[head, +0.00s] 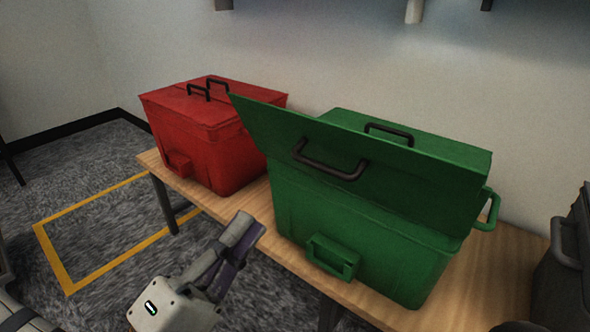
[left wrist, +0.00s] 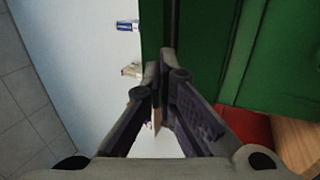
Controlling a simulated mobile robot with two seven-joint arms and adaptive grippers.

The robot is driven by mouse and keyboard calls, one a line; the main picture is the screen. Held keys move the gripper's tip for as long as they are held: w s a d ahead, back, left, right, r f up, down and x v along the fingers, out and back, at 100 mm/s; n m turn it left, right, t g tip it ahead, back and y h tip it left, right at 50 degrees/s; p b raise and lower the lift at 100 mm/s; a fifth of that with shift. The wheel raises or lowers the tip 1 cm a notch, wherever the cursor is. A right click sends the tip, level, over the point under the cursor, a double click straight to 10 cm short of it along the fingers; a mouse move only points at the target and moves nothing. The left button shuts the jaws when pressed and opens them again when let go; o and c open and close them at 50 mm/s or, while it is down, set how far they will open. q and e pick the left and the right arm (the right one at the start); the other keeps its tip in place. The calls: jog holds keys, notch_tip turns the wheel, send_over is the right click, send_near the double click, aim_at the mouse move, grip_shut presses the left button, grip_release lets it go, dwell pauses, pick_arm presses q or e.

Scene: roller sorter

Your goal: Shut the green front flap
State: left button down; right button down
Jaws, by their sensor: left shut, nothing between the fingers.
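The green bin (head: 345,230) stands on a wooden bench. Its green front flap (head: 400,185) is raised and tilted up along the front edge, with a dark handle on its face. The back half of the lid (head: 440,148) lies flat and has its own handle. My left gripper (head: 250,232) is shut and empty, in front of the bin and to its left, apart from it in the head view. In the left wrist view my left gripper (left wrist: 165,70) shows with fingertips together, and green bin surfaces (left wrist: 230,50) fill the upper right. My right gripper is not in view.
A red bin (head: 205,145) with its lid closed stands on the bench (head: 385,315) to the left of the green one. A dark grey bin (head: 565,270) is at the right edge. A yellow floor outline (head: 105,200) lies on the carpet at left.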

aim_at(315, 136)
pick_arm(q)
jog(key=x, duration=1.3)
jog(key=shift+d+r, duration=0.15)
jog(key=shift+d, duration=0.15)
